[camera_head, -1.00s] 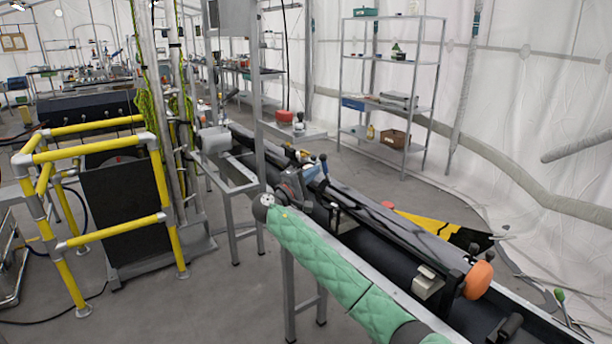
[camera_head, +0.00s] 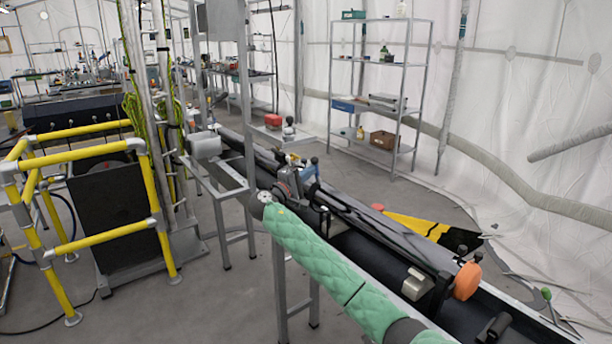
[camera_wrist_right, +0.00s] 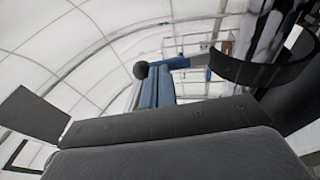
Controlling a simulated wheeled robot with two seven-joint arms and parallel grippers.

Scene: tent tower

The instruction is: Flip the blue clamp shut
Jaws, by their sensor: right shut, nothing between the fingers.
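The blue clamp (camera_head: 309,172) stands on the long dark rail assembly at the middle of the head view. Its blue lever is raised, with a dark ball (camera_head: 314,160) at its tip. My right arm, in a green quilted sleeve, reaches up from the lower right. My right gripper (camera_head: 288,185) is at its far end, shut and empty, just left of the clamp. In the right wrist view the blue clamp (camera_wrist_right: 165,88) shows ahead, beyond the dark gripper parts. I cannot tell whether the gripper touches the clamp. My left gripper is out of view.
An orange knob (camera_head: 467,281) and a metal block (camera_head: 417,284) sit on the near part of the rail assembly. A yellow guard rail (camera_head: 108,147) stands to the left. A metal shelf (camera_head: 376,92) stands behind. Floor between guard rail and bench is clear.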

